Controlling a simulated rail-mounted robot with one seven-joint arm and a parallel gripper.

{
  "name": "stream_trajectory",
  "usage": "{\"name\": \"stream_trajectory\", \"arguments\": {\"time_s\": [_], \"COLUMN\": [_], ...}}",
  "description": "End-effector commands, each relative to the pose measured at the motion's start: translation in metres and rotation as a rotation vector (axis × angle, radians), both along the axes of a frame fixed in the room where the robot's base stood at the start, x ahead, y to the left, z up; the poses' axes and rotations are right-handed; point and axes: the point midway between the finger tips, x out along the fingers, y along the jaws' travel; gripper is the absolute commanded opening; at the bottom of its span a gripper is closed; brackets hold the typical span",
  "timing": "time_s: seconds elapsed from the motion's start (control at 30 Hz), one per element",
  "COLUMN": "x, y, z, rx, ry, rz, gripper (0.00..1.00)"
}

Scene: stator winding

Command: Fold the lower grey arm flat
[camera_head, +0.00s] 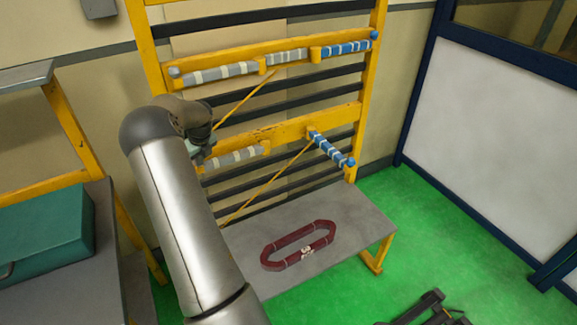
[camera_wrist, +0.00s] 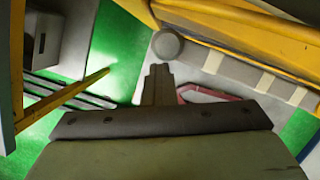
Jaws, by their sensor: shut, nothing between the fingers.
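The lower grey arm (camera_head: 236,158), with pale bands, runs left from its yellow bracket, close along the lower yellow crossbar (camera_head: 290,127). In the wrist view the grey arm (camera_wrist: 235,70) lies nearly alongside a yellow beam (camera_wrist: 250,25), its round end knob (camera_wrist: 167,45) nearest me. My gripper (camera_head: 203,153) is at the left, outer end of this arm and partly hides it. In the wrist view my gripper's fingers (camera_wrist: 158,72) are together and empty, just below the knob. Whether they touch it, I cannot tell.
The lower blue arm (camera_head: 331,149) sticks outward from the rack. The upper grey arm (camera_head: 220,73) and upper blue arm (camera_head: 347,48) lie along the upper crossbar. A dark red coil (camera_head: 298,246) lies on the grey shelf (camera_head: 352,222). A teal case (camera_head: 45,232) stands at left.

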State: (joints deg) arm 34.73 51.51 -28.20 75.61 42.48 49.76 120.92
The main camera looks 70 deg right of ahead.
Motion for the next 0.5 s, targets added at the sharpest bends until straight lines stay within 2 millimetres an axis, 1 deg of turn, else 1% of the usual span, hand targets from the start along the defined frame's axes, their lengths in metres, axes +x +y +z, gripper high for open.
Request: {"name": "stream_trajectory", "arguments": {"time_s": [0.03,0.07,0.17,0.27,0.5], "x": [0.004,0.001,-0.012,-0.032,-0.048], "y": [-0.002,0.000,0.009,0.023,0.032], "z": [0.007,0.008,0.010,0.013,0.064], "rx": [-0.019,-0.019,-0.014,-0.007,-0.007], "ry": [-0.018,-0.018,-0.014,-0.010,-0.008], "rz": [0.000,-0.001,-0.002,-0.003,0.001], "gripper": [0.00,0.00,0.00,0.00,0.00]}}
